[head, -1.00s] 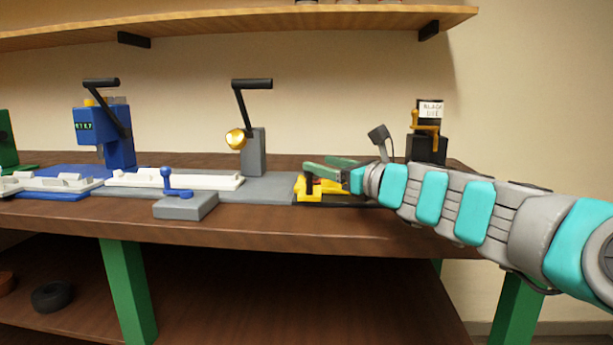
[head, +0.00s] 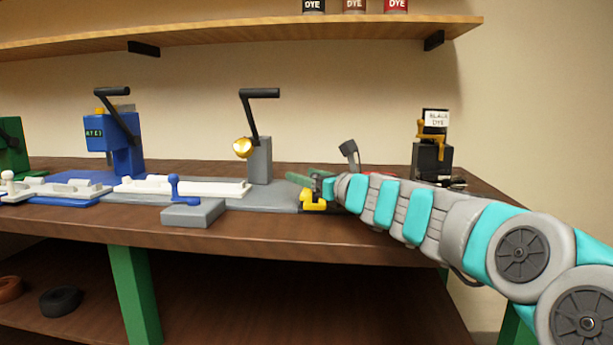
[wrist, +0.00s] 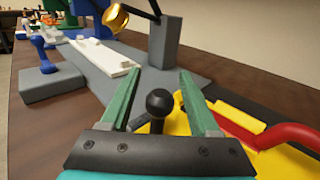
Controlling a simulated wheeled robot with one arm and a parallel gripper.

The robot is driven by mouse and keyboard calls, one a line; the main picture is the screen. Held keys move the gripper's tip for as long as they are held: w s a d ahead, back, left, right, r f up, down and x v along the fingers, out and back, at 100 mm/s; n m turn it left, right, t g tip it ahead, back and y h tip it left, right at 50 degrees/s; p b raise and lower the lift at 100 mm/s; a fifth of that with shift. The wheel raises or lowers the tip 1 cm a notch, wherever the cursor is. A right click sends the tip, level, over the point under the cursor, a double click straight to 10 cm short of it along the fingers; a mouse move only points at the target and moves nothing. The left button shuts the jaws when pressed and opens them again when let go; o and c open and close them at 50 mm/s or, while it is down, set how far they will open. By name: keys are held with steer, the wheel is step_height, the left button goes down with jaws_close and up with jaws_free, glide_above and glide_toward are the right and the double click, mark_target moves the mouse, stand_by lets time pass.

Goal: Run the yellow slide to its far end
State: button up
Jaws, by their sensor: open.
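The yellow slide (head: 314,205) sits low at the right end of the grey bed on the bench, partly hidden behind my gripper and arm in the head view. In the wrist view its yellow body (wrist: 285,160) fills the lower right, with a curved red bar (wrist: 283,133) over it. My gripper (head: 298,175) has green fingers spread apart just above the slide. In the wrist view the gripper (wrist: 158,88) straddles an upright black knob (wrist: 157,102). The knob stands between the fingers with visible gaps on both sides. Its base is hidden by the gripper body.
A white rail (head: 190,186) and a grey block with a blue handle (head: 192,212) lie left. A black dye stand (head: 432,158) is at back right.

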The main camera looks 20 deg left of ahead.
jaws_close()
stand_by(0.5)
stand_by(0.9)
